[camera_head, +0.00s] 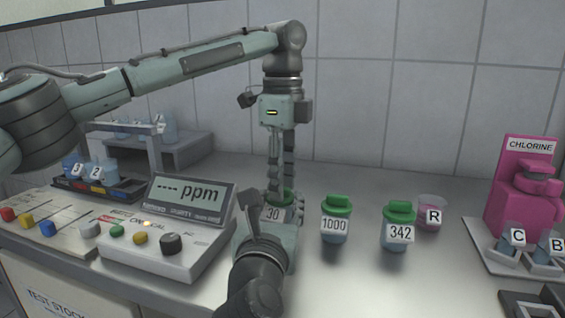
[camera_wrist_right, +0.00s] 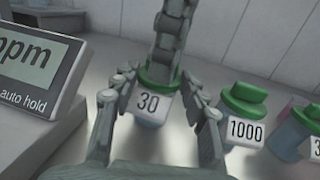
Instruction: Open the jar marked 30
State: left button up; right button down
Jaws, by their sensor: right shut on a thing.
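The jar marked 30 (camera_head: 273,213) stands on the bench with its green lid on, right of the ppm meter. It also shows in the right wrist view (camera_wrist_right: 149,103). My right gripper (camera_wrist_right: 158,92) is shut on the jar's body, with one finger on each side of it. My left gripper (camera_head: 279,188) comes straight down from above, and its fingers are at the green lid (camera_wrist_right: 157,78). Whether they are closed on the lid I cannot tell. The jar's lower part is partly hidden by my right gripper in the head view.
Right of the jar stand the jar marked 1000 (camera_head: 335,224), the jar marked 342 (camera_head: 398,232) and a cup marked R (camera_head: 431,214). The ppm meter (camera_head: 184,225) stands close on the left. A pink chlorine device (camera_head: 520,200) is at far right.

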pick_arm(q)
jog(key=shift+f, duration=0.1)
jog(key=shift+c, duration=0.6)
grip_shut()
jog(key=shift+r, duration=1.3)
pick_arm(e)
jog(key=shift+f, duration=0.4)
pick_arm(q)
jog(key=shift+r+t+h, duration=0.25)
jog(key=shift+t+h, duration=0.15)
jog(key=shift+t, duration=0.4)
pick_arm(e)
jog(key=shift+r, duration=0.15)
jog(key=shift+r, duration=0.1)
